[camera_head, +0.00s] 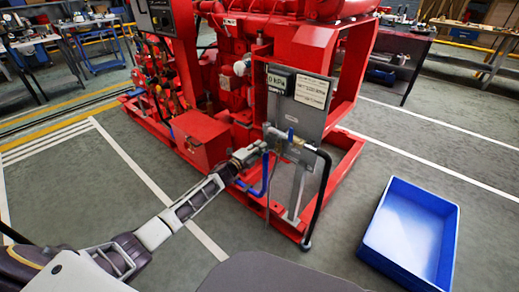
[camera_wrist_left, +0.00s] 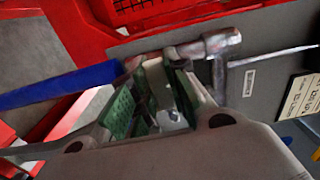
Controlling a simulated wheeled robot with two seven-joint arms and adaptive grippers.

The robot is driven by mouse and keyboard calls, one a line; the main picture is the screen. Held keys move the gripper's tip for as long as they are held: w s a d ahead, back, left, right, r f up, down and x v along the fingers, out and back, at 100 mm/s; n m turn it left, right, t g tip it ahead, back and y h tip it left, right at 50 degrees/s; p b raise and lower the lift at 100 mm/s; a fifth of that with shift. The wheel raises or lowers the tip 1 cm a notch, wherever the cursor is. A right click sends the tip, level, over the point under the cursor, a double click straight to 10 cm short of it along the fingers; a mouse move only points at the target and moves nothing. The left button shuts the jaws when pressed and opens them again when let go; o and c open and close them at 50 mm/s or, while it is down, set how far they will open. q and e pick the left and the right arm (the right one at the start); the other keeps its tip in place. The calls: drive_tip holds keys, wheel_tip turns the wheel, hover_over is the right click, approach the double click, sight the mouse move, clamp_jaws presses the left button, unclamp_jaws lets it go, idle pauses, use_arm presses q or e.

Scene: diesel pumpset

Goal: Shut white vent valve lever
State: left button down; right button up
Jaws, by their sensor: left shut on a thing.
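My left gripper (camera_head: 262,147) reaches in from the left to the valve pipework on the grey panel (camera_head: 312,117). In the left wrist view its green-padded fingers (camera_wrist_left: 158,95) are closed around a pale piece (camera_wrist_left: 172,118), which looks like the white vent valve lever. The lever is mostly hidden by the fingers, so its angle cannot be told. A metal valve fitting (camera_wrist_left: 205,48) lies just beyond the fingertips. My right gripper is not in view.
The panel carries a pressure display (camera_head: 277,80) and a label plate (camera_head: 312,91). A blue hose (camera_head: 264,178) and a black hose (camera_head: 322,190) hang below the pipework. A red pumpset frame (camera_head: 345,150) surrounds it. A blue bin (camera_head: 376,246) stands on the floor at right.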

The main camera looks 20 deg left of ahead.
use_arm(q)
drive_tip(key=shift+f, duration=0.15)
drive_tip(key=c, duration=1.4)
unclamp_jaws()
drive_tip(key=shift+o, duration=0.2)
drive_tip(key=shift+s, duration=0.15)
drive_tip(key=v, duration=1.1)
drive_tip(key=shift+s+a, duration=0.15)
drive_tip(key=shift+s, duration=0.25)
